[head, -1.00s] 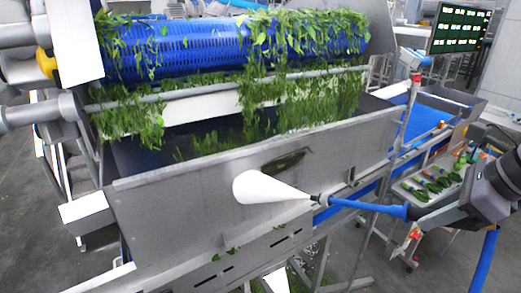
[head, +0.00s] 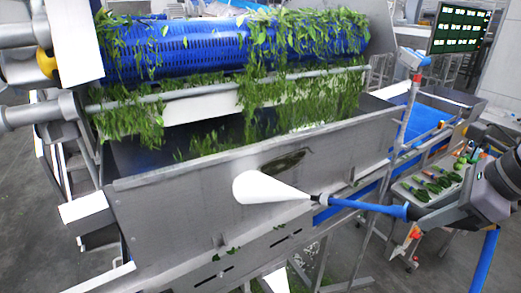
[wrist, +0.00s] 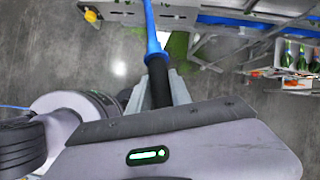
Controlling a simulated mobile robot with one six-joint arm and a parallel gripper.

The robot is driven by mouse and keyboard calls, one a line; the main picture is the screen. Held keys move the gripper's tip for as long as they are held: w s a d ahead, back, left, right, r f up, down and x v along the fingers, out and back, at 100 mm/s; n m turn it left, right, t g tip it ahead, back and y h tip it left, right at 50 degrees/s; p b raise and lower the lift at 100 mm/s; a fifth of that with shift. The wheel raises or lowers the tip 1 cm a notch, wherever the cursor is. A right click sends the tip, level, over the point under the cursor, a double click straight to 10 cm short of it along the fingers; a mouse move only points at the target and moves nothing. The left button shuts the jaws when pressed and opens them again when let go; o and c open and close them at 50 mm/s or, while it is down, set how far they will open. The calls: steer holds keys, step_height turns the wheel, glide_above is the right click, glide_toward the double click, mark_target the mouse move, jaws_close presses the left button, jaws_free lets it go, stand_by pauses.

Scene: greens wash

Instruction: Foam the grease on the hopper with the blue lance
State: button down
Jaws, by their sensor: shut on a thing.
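The blue lance (head: 365,206) is held in my gripper (head: 418,215) at the right of the head view, pointing left at the hopper. A white cone of foam spray (head: 265,188) leaves its nozzle and widens toward the hopper's front wall (head: 180,203). A dark greenish grease smear (head: 284,162) is on that wall, just above the spray cone. In the wrist view the lance (wrist: 152,35) runs upward from its black grip, and my gripper (wrist: 160,90) is shut on it.
A blue perforated drum (head: 200,50) draped with leaves stands above the hopper. A small table (head: 425,188) with greens and tools is at the right. A screen (head: 460,30) stands at the back right. Grey floor lies at front right.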

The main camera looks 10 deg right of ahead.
steer(key=shift+r, duration=0.1)
stand_by(0.3)
step_height(320, 180, up, 5)
steer(key=p, duration=0.4)
steer(key=shift+p, duration=0.3)
